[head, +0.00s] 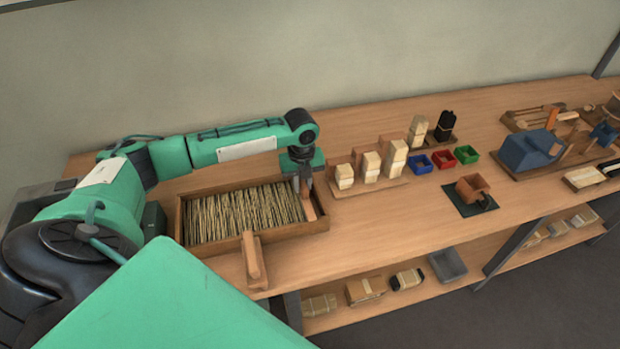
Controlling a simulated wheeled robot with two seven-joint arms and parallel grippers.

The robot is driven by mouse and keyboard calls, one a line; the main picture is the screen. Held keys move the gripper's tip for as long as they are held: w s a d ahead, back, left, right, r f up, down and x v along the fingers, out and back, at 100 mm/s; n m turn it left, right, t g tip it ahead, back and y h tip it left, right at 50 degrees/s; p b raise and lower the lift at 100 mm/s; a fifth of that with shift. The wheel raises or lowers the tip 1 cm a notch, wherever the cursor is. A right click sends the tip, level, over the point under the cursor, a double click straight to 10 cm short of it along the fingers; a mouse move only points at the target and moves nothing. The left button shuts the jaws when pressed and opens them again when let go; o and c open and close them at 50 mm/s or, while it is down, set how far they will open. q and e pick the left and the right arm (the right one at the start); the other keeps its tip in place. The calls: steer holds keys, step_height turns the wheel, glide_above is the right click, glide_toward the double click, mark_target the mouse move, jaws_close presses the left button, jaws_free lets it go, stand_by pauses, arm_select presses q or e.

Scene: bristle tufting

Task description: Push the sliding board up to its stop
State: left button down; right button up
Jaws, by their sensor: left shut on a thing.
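A shallow wooden tray (182,218) on the left of the bench holds a dense row of straw-coloured bristles (240,214). The sliding board (308,208), a light brown upright piece, stands at the right end of the bristles inside the tray. My left gripper (304,190) points down over that end and is shut on the upper part of the board. The fingers hide part of the board, and I cannot tell whether a gap lies between it and the bristles. My right gripper is not in view.
A wooden piece (254,262) stands at the tray's front edge. To the right are several pale blocks (371,166), blue (418,164), red (443,159) and green (466,154) bins, and a brown box (472,188) on a dark mat. Bench space before the blocks is clear.

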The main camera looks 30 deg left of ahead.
arm_select(q)
steer(key=s+a+p, duration=0.2)
steer(key=s+a, duration=0.2)
steer(key=s+a+p, duration=0.2)
steer(key=s+a, duration=0.2)
steer(key=s, duration=0.1)
steer(key=shift+s, duration=0.1)
steer(key=c, duration=1.5)
jaws_free()
steer(key=shift+o, duration=1.1)
steer(key=shift+s+a, duration=0.1)
steer(key=shift+s, duration=0.05)
